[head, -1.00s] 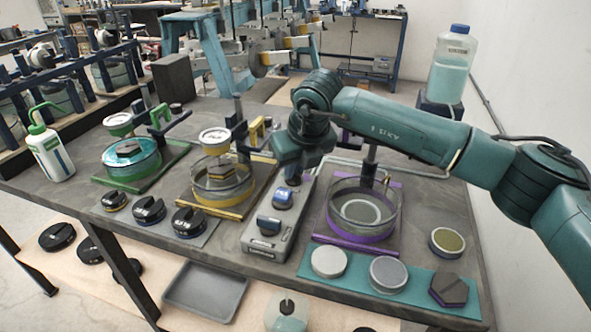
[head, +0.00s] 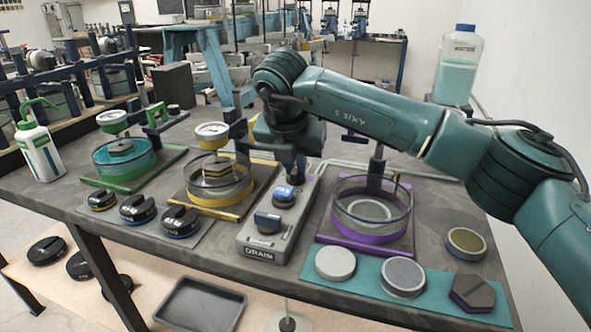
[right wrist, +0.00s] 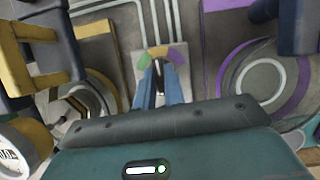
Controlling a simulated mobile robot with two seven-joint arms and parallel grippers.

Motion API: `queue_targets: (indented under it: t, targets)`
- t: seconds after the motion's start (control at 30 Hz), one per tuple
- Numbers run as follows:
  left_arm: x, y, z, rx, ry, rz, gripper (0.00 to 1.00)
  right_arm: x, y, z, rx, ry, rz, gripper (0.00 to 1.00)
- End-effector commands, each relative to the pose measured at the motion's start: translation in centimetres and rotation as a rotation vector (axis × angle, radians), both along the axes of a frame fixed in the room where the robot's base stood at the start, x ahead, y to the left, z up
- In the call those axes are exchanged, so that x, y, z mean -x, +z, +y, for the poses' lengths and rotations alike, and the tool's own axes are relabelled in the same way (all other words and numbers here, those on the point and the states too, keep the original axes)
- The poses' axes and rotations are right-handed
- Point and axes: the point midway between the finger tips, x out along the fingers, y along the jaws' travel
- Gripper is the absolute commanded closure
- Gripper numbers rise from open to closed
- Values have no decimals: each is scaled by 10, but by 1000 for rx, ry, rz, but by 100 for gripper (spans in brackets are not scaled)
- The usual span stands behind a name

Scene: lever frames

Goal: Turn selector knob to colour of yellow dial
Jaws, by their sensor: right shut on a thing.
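My right gripper (head: 297,172) reaches down to the far end of the grey DRAIN panel (head: 252,240). In the right wrist view its two blue fingers (right wrist: 159,88) are shut on a dark narrow selector knob (right wrist: 159,80). An arc of green, yellow-orange and purple (right wrist: 160,52) lies just beyond the knob. The knob's exact pointing direction is hard to tell between the fingers. The head view hides the knob behind my wrist. The yellow dial (head: 212,132) stands above a yellow-edged base at the left of the panel. My left gripper is out of view.
A green station (head: 125,157) stands at the left and a purple-based dish (head: 372,210) at the right. Several black knobs (head: 138,208) and a teal mat (head: 432,290) lie near the front edge.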

Motion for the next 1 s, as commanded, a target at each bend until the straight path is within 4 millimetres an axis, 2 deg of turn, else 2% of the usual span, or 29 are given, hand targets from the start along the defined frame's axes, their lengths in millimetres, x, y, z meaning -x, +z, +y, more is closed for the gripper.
queue_targets:
  t: [0.63,0.67,0.7,0.9,1.0]
  targets:
    - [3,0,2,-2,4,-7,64,0,1,0,-1,-54,0,100]
    - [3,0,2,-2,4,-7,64,0,1,0,0,-53,0,88]
    - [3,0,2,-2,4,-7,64,0,1,0,0,-53,0,84]
    - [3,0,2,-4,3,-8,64,0,0,0,0,-53,0,68]
    - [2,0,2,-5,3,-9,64,0,0,0,0,-53,0,67]
